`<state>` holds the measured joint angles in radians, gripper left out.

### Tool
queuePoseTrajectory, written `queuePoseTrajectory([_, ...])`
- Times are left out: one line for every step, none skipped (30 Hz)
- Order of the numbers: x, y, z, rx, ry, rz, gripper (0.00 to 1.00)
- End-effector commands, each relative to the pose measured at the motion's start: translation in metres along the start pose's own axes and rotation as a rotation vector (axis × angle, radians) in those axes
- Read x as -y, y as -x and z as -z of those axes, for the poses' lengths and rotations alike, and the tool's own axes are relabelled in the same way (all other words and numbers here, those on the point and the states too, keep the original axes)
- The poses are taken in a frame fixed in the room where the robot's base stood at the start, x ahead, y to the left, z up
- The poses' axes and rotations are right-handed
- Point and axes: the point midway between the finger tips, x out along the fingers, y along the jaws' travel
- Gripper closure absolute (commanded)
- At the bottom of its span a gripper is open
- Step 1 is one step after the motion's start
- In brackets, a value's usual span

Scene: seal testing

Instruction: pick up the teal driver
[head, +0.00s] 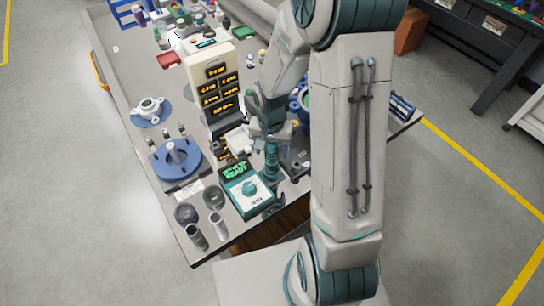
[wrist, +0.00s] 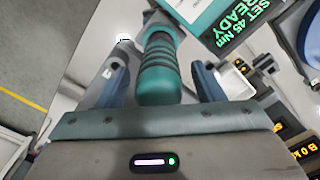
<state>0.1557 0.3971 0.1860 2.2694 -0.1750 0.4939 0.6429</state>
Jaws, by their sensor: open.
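The teal driver shows in the wrist view as a ribbed, dark teal handle (wrist: 159,66) that lies between my two fingers, its near end close to the gripper's palm. In the head view the ribbed driver (head: 271,162) is upright, just below my gripper (head: 268,132) and beside the teal torque box. My gripper (wrist: 160,82) is open, with one blue-grey finger on each side of the handle. Gaps show between the fingers and the handle.
The teal torque box (head: 243,190), reading "READY", stands close left of the driver. A beige panel with several lit displays (head: 213,80) rises behind. A blue round fixture (head: 175,157) and several small cylinders stand left. The table's front edge is near.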

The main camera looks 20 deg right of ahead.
Motion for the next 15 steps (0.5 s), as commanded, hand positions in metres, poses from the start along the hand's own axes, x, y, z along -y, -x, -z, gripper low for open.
queuePoseTrajectory([0.000, -0.007, -0.001, 0.004, 0.002, -0.002, 0.38])
queuePoseTrajectory([0.000, -0.010, -0.001, 0.003, 0.002, -0.002, 0.38])
queuePoseTrajectory([0.000, -0.014, 0.000, 0.002, 0.001, -0.002, 0.38])
queuePoseTrajectory([0.000, -0.016, -0.001, 0.003, 0.001, -0.002, 0.38])
queuePoseTrajectory([0.000, -0.018, -0.001, 0.002, 0.000, -0.002, 0.38])
queuePoseTrajectory([0.000, -0.019, 0.000, 0.001, 0.000, -0.001, 0.38])
queuePoseTrajectory([0.000, -0.020, 0.000, 0.000, 0.001, -0.001, 0.38])
queuePoseTrajectory([0.000, -0.021, 0.000, 0.000, 0.001, 0.000, 0.38])
queuePoseTrajectory([0.000, -0.021, 0.000, -0.001, 0.001, 0.000, 0.38])
queuePoseTrajectory([0.000, -0.021, 0.000, -0.001, 0.001, 0.000, 0.38])
queuePoseTrajectory([0.000, -0.021, 0.000, -0.001, 0.001, 0.000, 0.38])
queuePoseTrajectory([0.000, -0.021, 0.000, -0.001, 0.001, 0.000, 0.38])
queuePoseTrajectory([0.000, -0.021, 0.000, -0.001, 0.001, 0.000, 0.38])
queuePoseTrajectory([0.000, -0.021, 0.000, -0.001, 0.001, 0.000, 0.38])
queuePoseTrajectory([0.000, -0.021, 0.000, -0.001, 0.001, 0.000, 0.49])
